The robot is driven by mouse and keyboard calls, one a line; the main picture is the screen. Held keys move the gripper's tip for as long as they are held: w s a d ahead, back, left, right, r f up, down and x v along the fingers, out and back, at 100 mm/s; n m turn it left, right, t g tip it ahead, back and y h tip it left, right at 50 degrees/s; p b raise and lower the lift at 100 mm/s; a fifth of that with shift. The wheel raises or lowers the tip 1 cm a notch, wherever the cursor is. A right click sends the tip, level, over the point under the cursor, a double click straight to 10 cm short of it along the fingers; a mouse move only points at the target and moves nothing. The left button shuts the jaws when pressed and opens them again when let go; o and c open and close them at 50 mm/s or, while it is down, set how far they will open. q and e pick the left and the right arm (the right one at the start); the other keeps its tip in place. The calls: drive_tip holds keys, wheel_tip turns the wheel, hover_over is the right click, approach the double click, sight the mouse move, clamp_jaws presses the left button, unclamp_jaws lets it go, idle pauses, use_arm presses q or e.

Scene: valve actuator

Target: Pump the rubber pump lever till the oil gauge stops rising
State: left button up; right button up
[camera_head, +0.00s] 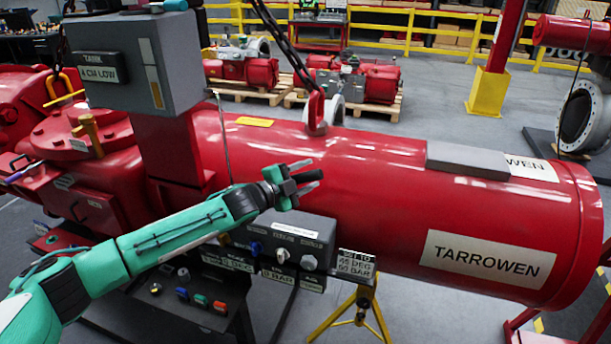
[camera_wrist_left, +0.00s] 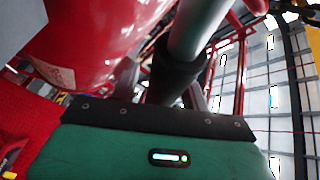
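The grey gauge box (camera_head: 135,60) reads "TANK 4 CM LOW" and has an upright strip gauge (camera_head: 155,87), partly yellow. My left gripper (camera_head: 314,175) is in front of the red cylinder, right of the box, with its dark fingers apart. In the left wrist view, a grey-green bar (camera_wrist_left: 198,28) with a black sleeve (camera_wrist_left: 172,78) runs up from between the fingers. It may be the pump lever. I cannot tell whether the fingers touch it. A thin upright rod (camera_head: 224,135) stands left of the gripper, its lower end hidden by my arm. My right gripper is out of view.
The large red TARROWEN cylinder (camera_head: 390,195) fills the middle. A grey control box (camera_head: 290,240) with knobs is below the gripper, above a yellow stand (camera_head: 350,315). A chain and red hook (camera_head: 316,108) hang above. The floor behind is open up to pallets and a yellow rail.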

use_arm(q)
clamp_jaws()
drive_tip(key=f+m, duration=0.1)
drive_tip(key=f, duration=0.1)
drive_tip(key=d+f+m+y, duration=0.1)
drive_tip(key=f, duration=0.2)
drive_tip(key=d+f+g, duration=0.1)
drive_tip(key=f, duration=0.2)
drive_tip(key=shift+s+f+m+y+b, duration=0.15)
drive_tip(key=shift+s+m+y+b, duration=0.2)
drive_tip(key=shift+m+y, duration=0.05)
drive_tip(key=shift+f, duration=0.55)
drive_tip(key=shift+o, duration=0.5)
unclamp_jaws()
drive_tip(key=shift+s+a+r, duration=0.1)
drive_tip(key=shift+s+a, duration=0.25)
drive_tip(key=shift+a, duration=0.1)
drive_tip(key=b+v, duration=0.3)
drive_tip(key=v, duration=0.9)
drive_tip(key=shift+s+a+r, duration=0.15)
drive_tip(key=shift+s+r, duration=0.05)
drive_tip(key=shift+r, duration=0.05)
